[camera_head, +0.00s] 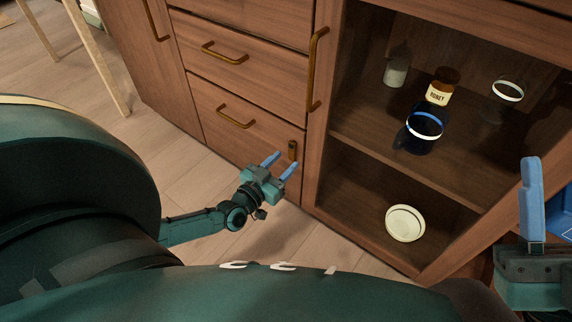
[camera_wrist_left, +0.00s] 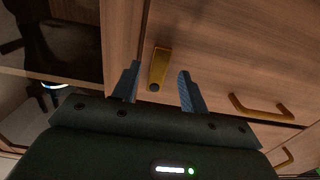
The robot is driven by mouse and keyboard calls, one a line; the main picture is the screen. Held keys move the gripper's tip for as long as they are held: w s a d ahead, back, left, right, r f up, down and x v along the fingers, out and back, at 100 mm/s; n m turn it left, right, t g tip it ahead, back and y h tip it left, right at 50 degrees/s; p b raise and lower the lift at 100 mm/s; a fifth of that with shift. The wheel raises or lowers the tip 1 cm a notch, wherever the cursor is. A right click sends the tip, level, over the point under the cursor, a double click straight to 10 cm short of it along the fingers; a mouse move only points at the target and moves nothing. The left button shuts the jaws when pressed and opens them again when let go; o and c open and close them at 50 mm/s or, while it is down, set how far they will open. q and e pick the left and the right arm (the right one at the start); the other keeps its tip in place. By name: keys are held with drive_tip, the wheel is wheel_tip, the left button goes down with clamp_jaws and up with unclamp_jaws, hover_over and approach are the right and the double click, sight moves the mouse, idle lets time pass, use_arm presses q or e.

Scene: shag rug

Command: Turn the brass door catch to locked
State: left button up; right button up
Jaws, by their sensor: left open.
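The brass door catch (camera_head: 292,150) is a small upright bar on the wooden front, close to the edge beside the glass door. In the left wrist view the catch (camera_wrist_left: 160,67) lies lengthwise along that edge, with a dark round spot at one end. My left gripper (camera_head: 286,162) is open just in front of it. In the left wrist view the two fingers of my left gripper (camera_wrist_left: 160,77) stand on either side of the catch, with gaps showing; contact is not visible. My right gripper (camera_head: 534,200) is at the lower right, partly cut off; one blue finger shows clearly.
Brass drawer handles (camera_head: 236,117) and a long door handle (camera_head: 316,70) stick out near the catch. Behind the glass are a honey jar (camera_head: 441,86), a blue-rimmed vessel (camera_head: 424,132) and a pale dish (camera_head: 405,223).

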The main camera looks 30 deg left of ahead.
use_arm(q)
drive_tip(key=shift+w, duration=0.9)
drive_tip(key=shift+c, duration=0.2)
clamp_jaws()
